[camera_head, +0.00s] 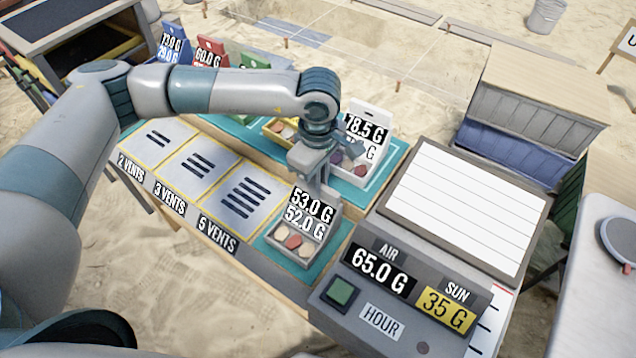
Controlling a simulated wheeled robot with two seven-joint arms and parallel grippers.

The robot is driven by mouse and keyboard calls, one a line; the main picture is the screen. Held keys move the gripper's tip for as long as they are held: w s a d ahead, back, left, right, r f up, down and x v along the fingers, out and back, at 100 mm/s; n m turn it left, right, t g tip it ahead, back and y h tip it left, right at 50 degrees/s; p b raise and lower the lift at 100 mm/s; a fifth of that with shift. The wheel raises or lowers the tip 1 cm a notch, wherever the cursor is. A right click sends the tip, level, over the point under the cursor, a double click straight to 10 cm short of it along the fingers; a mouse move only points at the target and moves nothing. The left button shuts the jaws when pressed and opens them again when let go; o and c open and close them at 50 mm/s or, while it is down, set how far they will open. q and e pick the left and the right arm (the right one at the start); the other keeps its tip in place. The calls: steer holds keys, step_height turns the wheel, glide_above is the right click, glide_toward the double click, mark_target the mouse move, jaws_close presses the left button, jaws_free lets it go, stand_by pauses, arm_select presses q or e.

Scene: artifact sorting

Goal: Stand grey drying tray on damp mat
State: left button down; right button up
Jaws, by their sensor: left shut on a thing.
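The grey drying tray (272,245) holds several small round pieces, pale and reddish, and has a tall back label reading 53.0 G over 52.0 G. My left gripper (318,184) points down at the tray's back edge and is shut on it. The tray is upright over a teal mat patch (312,274) at the front right of the sorting table. I cannot tell whether its base touches the patch. No mat visibly carries the word damp. My right gripper is not in view.
Panels marked 2 VENTS (153,138), 3 VENTS (197,166) and 5 VENTS (243,200) are bare. Behind stand blue (171,58), red (208,66), yellow (270,128) and white (372,116) trays. A grey console (335,318) with a green button (340,291) adjoins at right.

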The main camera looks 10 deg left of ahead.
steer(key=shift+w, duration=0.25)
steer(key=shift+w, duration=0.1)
arm_select(q)
steer(key=c, duration=1.8)
jaws_free()
steer(key=shift+f, duration=0.1)
steer(key=shift+o, duration=0.2)
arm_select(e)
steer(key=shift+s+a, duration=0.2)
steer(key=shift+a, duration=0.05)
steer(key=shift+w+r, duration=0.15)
